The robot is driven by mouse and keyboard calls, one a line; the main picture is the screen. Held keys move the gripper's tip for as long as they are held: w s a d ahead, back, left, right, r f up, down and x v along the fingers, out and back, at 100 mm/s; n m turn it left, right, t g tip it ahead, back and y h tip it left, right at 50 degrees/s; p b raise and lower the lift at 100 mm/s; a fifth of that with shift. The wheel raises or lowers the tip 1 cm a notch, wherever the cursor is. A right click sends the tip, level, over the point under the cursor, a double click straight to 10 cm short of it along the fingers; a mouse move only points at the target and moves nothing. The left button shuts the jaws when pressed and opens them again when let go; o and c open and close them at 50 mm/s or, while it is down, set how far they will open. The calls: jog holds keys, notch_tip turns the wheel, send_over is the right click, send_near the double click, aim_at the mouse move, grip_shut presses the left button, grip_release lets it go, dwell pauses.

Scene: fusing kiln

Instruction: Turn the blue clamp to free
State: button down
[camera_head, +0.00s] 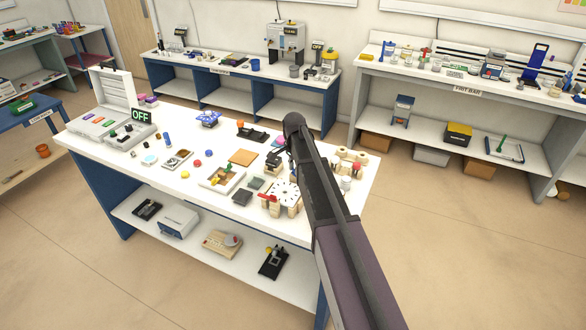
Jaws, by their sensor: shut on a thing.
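My gripper (275,161) is low over the right half of the white worktable (330,165), pointing down. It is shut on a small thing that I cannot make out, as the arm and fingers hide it. I cannot pick out a blue clamp with certainty. A blue patterned piece (209,118) lies at the back middle of the table, apart from my gripper. A small blue cylinder (167,140) stands farther left, also apart from it.
Close by my gripper are a round white dial-like plate on wooden blocks (284,194), an orange square (243,157) and a black device (251,136). An open case (107,122) and an OFF sign (140,116) are at the left. Open floor surrounds the table.

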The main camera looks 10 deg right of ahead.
jog(key=shift+w+a, duration=0.1)
dwell(0.7)
jog(key=shift+w+n, duration=0.1)
jog(key=shift+n, duration=0.6)
jog(key=shift+d+n, duration=0.2)
jog(key=shift+n, duration=1.9)
jog(key=shift+w, duration=0.1)
jog(key=shift+c, duration=2.2)
grip_release()
